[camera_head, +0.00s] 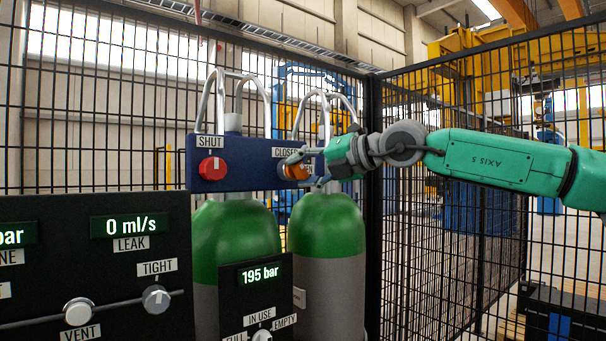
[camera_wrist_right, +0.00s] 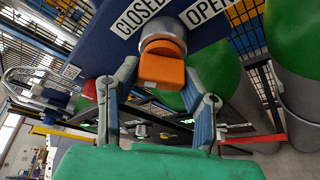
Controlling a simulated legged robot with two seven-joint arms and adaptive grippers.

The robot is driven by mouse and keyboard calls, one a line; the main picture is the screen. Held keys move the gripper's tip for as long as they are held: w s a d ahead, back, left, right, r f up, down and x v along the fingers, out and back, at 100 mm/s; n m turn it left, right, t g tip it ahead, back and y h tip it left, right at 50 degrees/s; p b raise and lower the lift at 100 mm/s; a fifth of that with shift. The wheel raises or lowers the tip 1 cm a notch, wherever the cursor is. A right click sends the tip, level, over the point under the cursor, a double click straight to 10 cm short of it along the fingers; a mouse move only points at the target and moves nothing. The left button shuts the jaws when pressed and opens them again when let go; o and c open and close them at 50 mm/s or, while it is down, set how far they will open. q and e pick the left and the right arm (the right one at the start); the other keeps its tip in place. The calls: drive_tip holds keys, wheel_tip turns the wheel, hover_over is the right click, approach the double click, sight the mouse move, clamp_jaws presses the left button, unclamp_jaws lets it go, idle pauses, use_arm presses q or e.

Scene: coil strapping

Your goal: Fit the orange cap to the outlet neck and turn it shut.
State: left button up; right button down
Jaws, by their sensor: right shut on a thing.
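The orange cap (camera_wrist_right: 161,70) sits between the fingertips of my right gripper (camera_wrist_right: 159,74) in the right wrist view. It lies directly in front of a grey round outlet neck (camera_wrist_right: 165,28) on the blue panel; whether it is seated on the neck cannot be told. In the head view the cap (camera_head: 296,171) is at the right part of the blue panel, and my right gripper (camera_head: 301,170) reaches it from the right, shut on it. CLOSED and OPEN labels flank the neck in the wrist view. My left gripper is not in view.
The blue panel (camera_head: 247,178) carries a red knob (camera_head: 212,168) marked SHUT. Two green-topped cylinders (camera_head: 326,225) stand below. A black gauge panel (camera_head: 95,260) reads 0 ml/s; a smaller one (camera_head: 251,290) reads 195 bar. Mesh fencing (camera_head: 450,250) stands behind.

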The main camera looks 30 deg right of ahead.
drive_tip(key=shift+f, duration=0.1)
drive_tip(key=shift+m+t+y+b, duration=0.4)
drive_tip(key=shift+m+y+b, duration=0.2)
drive_tip(key=shift+m+b, duration=0.55)
drive_tip(key=c, duration=0.9)
unclamp_jaws()
drive_tip(key=o, duration=0.3)
drive_tip(key=shift+s, duration=0.4)
drive_tip(key=shift+s+d+b, duration=0.2)
drive_tip(key=shift+s+b, duration=1.45)
drive_tip(key=shift+s, duration=0.95)
